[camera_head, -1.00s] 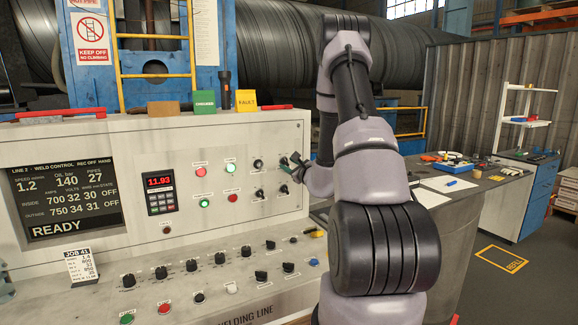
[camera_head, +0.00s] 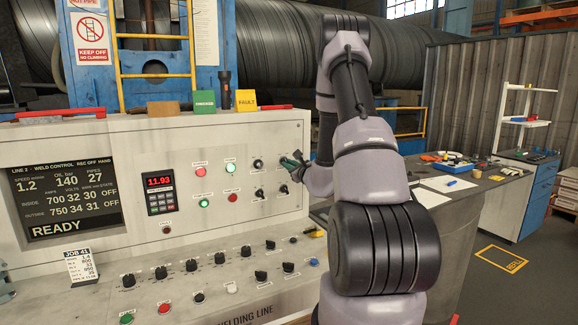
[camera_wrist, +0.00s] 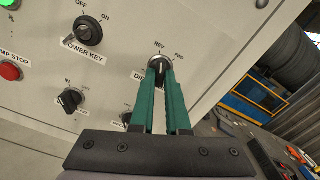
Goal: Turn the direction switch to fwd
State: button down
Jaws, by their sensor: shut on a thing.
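The direction switch (camera_wrist: 159,64) is a small black round knob on the grey panel. In the wrist view, REV is printed above it and FWD to its upper right. My gripper (camera_wrist: 160,74) has green fingers, and their tips are closed on the knob from both sides. The fingers cover much of the knob and part of its label, so I cannot tell exactly which mark it points at. In the head view, my gripper (camera_head: 291,163) is at the right end of the panel, and the fingers hide the switch.
The power key switch (camera_wrist: 88,30) is at the upper left of the wrist view. Another black selector (camera_wrist: 70,99) is at the lower left, and one more is partly hidden beside the fingers. The display (camera_head: 66,198) reads READY. A workbench (camera_head: 455,185) stands to the right.

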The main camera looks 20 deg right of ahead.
jog(key=m, duration=1)
jog(key=shift+a+m, duration=0.1)
jog(key=shift+m, duration=0.2)
dwell(0.4)
jog(key=c, duration=0.9)
grip_release()
jog(key=s, duration=1.1)
jog(key=shift+d, duration=0.2)
